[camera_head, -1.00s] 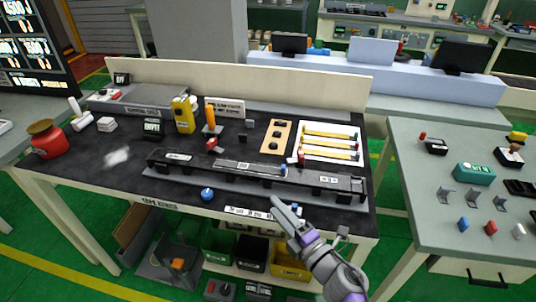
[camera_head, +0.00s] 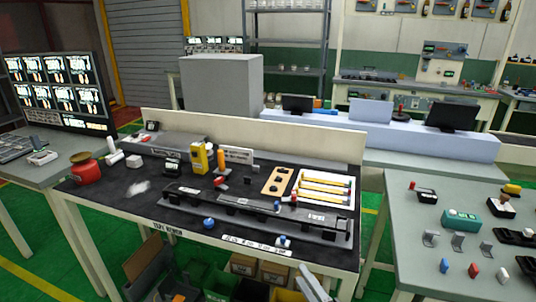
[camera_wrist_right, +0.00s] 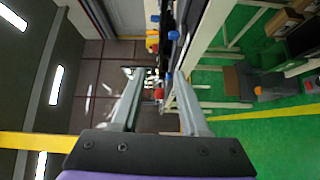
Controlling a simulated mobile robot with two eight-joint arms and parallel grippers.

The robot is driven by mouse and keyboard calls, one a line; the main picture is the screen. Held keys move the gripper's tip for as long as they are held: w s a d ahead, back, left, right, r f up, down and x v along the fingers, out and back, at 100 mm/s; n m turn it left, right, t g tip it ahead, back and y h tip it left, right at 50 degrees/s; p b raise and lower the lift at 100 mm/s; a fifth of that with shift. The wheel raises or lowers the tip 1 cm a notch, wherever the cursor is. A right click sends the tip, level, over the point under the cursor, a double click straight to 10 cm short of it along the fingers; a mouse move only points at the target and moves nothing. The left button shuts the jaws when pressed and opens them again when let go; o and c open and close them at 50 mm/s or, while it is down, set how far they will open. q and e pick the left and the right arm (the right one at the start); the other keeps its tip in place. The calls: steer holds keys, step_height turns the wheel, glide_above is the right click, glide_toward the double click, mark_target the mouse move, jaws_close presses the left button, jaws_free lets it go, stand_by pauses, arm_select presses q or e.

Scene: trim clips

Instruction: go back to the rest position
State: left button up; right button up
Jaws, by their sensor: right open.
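My right gripper (camera_head: 314,284) shows only as a grey finger at the bottom edge of the head view, in front of the workbench (camera_head: 100,200). In the right wrist view the right gripper (camera_wrist_right: 155,82) has its two grey fingers apart, with nothing held between them. The black rail-like trim fixture (camera_head: 255,211) lies along the front of the bench, apart from the gripper. My left gripper is in neither view.
A red pot (camera_head: 87,172), a yellow device (camera_head: 199,158) and a white tray with yellow strips (camera_head: 325,202) stand on the bench. A grey side table (camera_head: 410,235) is at the right. Bins sit under the bench. Green floor (camera_head: 50,225) is clear at the left.

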steer(key=s+d+f+m+g+h, duration=0.2)
steer(key=s+d+f+m+h, duration=0.1)
steer(key=d+m+h, duration=0.4)
steer(key=s+d+f+m+g+h, duration=0.25)
steer(key=d+m, duration=0.25)
steer(key=m, duration=0.4)
steer(key=s+a+f+m+g+y, duration=0.25)
steer(key=s+f+m+g, duration=0.45)
steer(key=s, duration=0.7)
arm_select(q)
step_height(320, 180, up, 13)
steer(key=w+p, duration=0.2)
steer(key=p, duration=1)
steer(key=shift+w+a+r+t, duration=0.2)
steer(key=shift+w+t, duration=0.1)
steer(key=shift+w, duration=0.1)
arm_select(e)
step_height(320, 180, up, 12)
steer(key=w, duration=0.2)
steer(key=shift+a+n+h, duration=0.3)
steer(key=shift+a+n, duration=0.05)
steer(key=shift+n, duration=0.05)
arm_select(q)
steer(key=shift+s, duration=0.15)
arm_select(e)
steer(key=shift+s+t, duration=0.1)
steer(key=shift+t, duration=0.15)
